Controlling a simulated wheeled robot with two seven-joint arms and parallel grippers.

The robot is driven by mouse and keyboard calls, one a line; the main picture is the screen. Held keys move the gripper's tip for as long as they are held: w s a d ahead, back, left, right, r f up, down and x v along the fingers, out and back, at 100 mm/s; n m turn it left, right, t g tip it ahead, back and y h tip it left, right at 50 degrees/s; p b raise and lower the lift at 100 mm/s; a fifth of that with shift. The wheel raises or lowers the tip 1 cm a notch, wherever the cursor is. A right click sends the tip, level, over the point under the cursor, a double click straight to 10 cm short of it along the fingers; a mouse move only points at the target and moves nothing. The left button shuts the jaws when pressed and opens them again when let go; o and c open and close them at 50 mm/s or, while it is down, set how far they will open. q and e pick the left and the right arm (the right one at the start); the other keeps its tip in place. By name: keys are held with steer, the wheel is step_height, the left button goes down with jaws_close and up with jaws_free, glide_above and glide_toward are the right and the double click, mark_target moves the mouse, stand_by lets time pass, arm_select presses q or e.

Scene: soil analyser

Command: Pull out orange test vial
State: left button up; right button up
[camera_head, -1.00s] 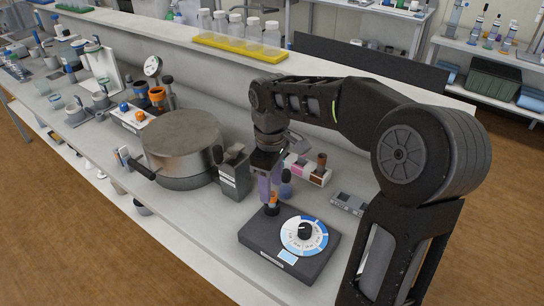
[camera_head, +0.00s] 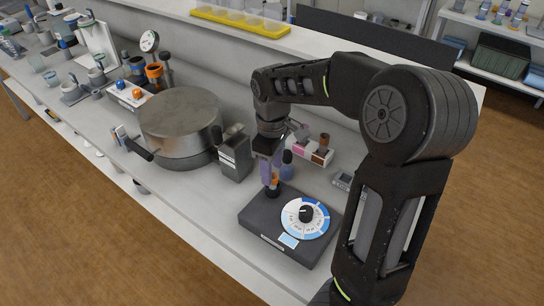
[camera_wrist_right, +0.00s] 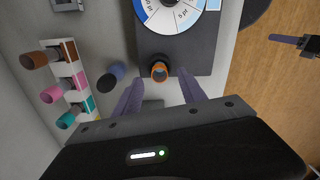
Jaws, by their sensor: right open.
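The orange test vial (camera_head: 274,184) stands upright in the dark analyser box (camera_head: 262,228), near its back left corner, beside the blue and white dial (camera_head: 305,218). In the right wrist view the orange vial (camera_wrist_right: 159,71) shows as an orange ring with a dark middle. My right gripper (camera_head: 271,176) is over the vial, pointing down. In the right wrist view its two purple fingers (camera_wrist_right: 162,85) are spread, with the vial just past the tips and between their lines. The gap between them looks empty. My left gripper is not in view.
A rack of coloured vials (camera_head: 313,150) and a blue-capped vial (camera_head: 287,165) stand behind the analyser. A grey box (camera_head: 235,158) and a large metal pot (camera_head: 180,128) are to the left. The bench edge is close in front.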

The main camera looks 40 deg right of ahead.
mark_target(273, 184)
steer(key=shift+f, duration=1.9)
steer(key=shift+c, duration=0.6)
jaws_close()
steer(key=c, duration=0.6)
jaws_free()
jaws_close()
steer(key=shift+r+p, duration=0.75)
